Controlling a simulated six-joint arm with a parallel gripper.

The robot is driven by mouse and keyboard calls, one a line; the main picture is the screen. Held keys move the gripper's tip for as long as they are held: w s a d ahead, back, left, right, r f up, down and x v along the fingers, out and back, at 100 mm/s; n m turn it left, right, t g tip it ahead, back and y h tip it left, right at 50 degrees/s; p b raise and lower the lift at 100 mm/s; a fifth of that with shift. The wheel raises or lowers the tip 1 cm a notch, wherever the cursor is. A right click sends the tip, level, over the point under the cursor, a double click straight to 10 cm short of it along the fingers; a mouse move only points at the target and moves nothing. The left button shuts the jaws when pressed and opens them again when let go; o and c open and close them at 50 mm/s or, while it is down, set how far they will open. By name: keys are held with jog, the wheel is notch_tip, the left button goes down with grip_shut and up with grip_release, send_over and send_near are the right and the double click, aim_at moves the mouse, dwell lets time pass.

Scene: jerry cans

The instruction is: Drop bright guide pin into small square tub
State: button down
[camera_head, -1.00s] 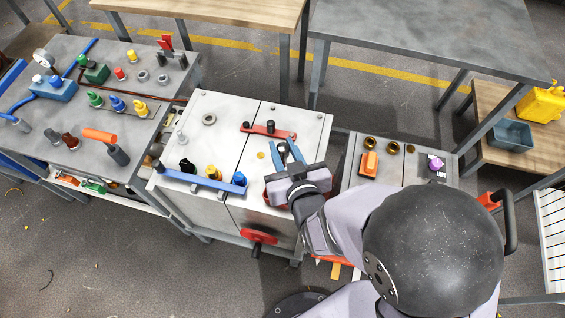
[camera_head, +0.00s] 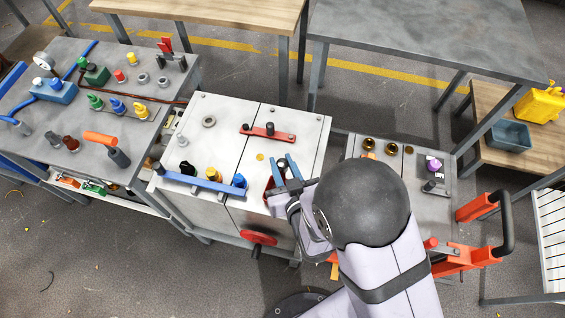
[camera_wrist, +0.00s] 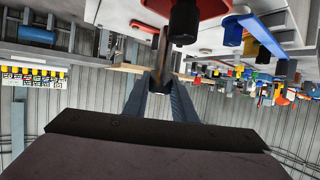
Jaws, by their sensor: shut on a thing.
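My gripper (camera_head: 287,166) is over the right half of the white cabinet top, its fingers angled toward the back. In the wrist view, its two fingers (camera_wrist: 160,78) close on a thin grey-brown piece (camera_wrist: 162,50), which looks like the guide pin. A small blue-grey square tub (camera_head: 510,136) stands on the wooden bench at the far right, well away from my gripper. I cannot see the inside bottom of the tub clearly.
A red bar (camera_head: 267,132) with dark knobs and a blue rail (camera_head: 200,181) with several knobs are on the cabinet top (camera_head: 225,130). A yellow jerry can (camera_head: 540,104) stands beside the tub. A high grey table (camera_head: 420,40) is between the cabinet and that bench.

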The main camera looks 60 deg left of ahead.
jog(key=shift+f, duration=0.2)
jog(key=shift+f+b, duration=0.35)
jog(key=shift+b, duration=0.15)
jog(key=shift+f, duration=0.2)
jog(key=c, duration=1.5)
grip_release()
jog(key=shift+o, duration=0.2)
